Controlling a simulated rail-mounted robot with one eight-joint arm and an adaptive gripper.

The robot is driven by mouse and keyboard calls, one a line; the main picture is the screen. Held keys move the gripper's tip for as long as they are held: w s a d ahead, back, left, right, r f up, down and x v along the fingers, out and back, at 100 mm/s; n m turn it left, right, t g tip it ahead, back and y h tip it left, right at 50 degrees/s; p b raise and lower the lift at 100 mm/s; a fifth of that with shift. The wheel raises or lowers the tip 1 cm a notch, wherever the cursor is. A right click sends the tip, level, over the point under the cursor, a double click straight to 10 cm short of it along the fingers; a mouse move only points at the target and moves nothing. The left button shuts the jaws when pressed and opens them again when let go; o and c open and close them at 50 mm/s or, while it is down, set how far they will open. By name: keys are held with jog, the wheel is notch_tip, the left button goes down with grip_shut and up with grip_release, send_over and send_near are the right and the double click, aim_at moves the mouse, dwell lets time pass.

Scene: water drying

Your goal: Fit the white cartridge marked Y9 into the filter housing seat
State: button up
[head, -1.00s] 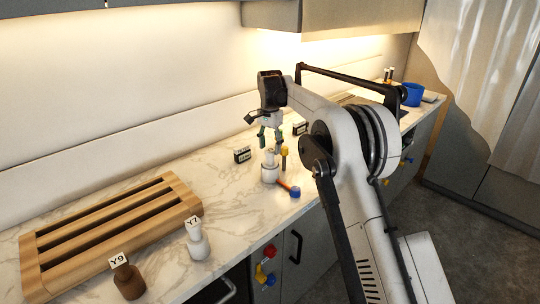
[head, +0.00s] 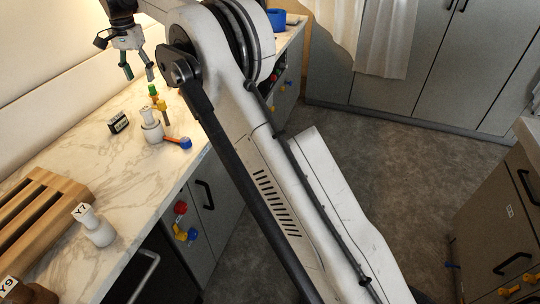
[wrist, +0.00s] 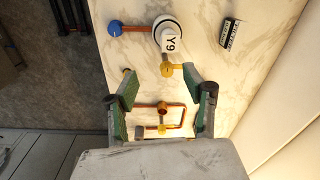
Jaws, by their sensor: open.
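The white cartridge marked Y9 (wrist: 170,43) stands upright in or on the round white filter housing (wrist: 157,22), which has a dark ring and a side pipe with a blue end. How deep it sits I cannot tell. In the head view the cartridge (head: 148,115) shows above the housing (head: 153,135). My gripper (head: 138,73) is open and empty, above the counter and apart from the cartridge. In the wrist view its green-padded fingers (wrist: 160,88) are spread, with the cartridge beyond the tips.
A brown cartridge marked Y9 (head: 28,294) and a white one marked Y7 (head: 96,229) stand beside the wooden rack (head: 70,188). A small dark labelled block (head: 118,122) lies near the housing. Copper pipework with yellow fittings (wrist: 165,117) lies below my gripper.

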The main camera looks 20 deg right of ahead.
jog(key=s+d+r+n+t, duration=0.1)
jog(key=s+d+r, duration=0.35)
jog(key=s, duration=0.35)
jog(key=s+d+r+n+t, duration=0.1)
jog(key=s+d+r, duration=0.2)
jog(key=s+d, duration=0.35)
jog(key=s+d+r+n+t, duration=0.1)
jog(key=s+d+r, duration=0.3)
jog(key=s, duration=0.4)
jog(key=s+d+f+n+t, duration=0.1)
jog(key=s+f, duration=0.3)
jog(key=s, duration=0.5)
jog(key=s+d+f+n+t, duration=0.1)
jog(key=s+d+f, duration=0.3)
jog(key=s, duration=0.5)
jog(key=s+d+f+n+t, duration=0.1)
jog(key=s+d+f, duration=0.2)
jog(key=s+f, duration=0.3)
jog(key=s, duration=0.3)
jog(key=shift+f+t, duration=0.2)
jog(key=shift+t, duration=0.2)
jog(key=shift+s+d, duration=0.1)
notch_tip(320, 180, down, 4)
jog(key=b, duration=0.4)
jog(key=shift+r, duration=0.1)
jog(key=shift+c, duration=0.3)
